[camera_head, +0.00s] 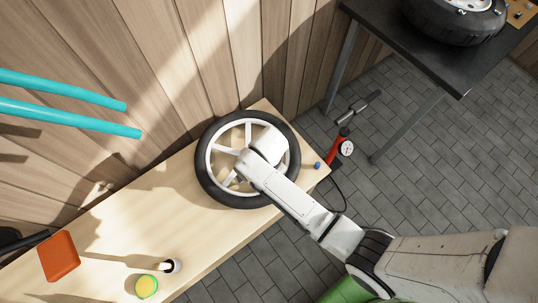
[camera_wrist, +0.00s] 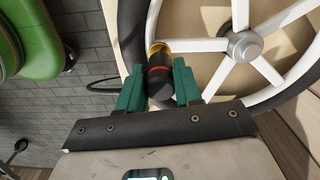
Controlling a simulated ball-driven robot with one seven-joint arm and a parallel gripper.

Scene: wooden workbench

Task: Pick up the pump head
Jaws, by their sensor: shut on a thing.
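The pump head (camera_wrist: 158,62) is a dark cylinder with a red ring and a yellow end. In the wrist view it stands between the two green fingers of my gripper (camera_wrist: 159,80), which is shut on it. A black hose (camera_wrist: 97,85) shows to the left of the fingers. The pump head lies by the rim of the bicycle wheel (camera_wrist: 235,85); I cannot tell whether it touches the wheel. In the head view my arm hides the fingers and the pump head above the wheel (camera_head: 205,178). The red pump with its gauge (camera_head: 346,148) stands on the floor beyond the bench end.
The wheel lies on the wooden bench (camera_head: 130,220). A small blue item (camera_head: 318,165) sits near the bench end. An orange box (camera_head: 59,256), a dark-and-white item (camera_head: 171,266) and a yellow-topped jar (camera_head: 146,286) stand at the left. A dark table (camera_head: 400,45) stands at upper right.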

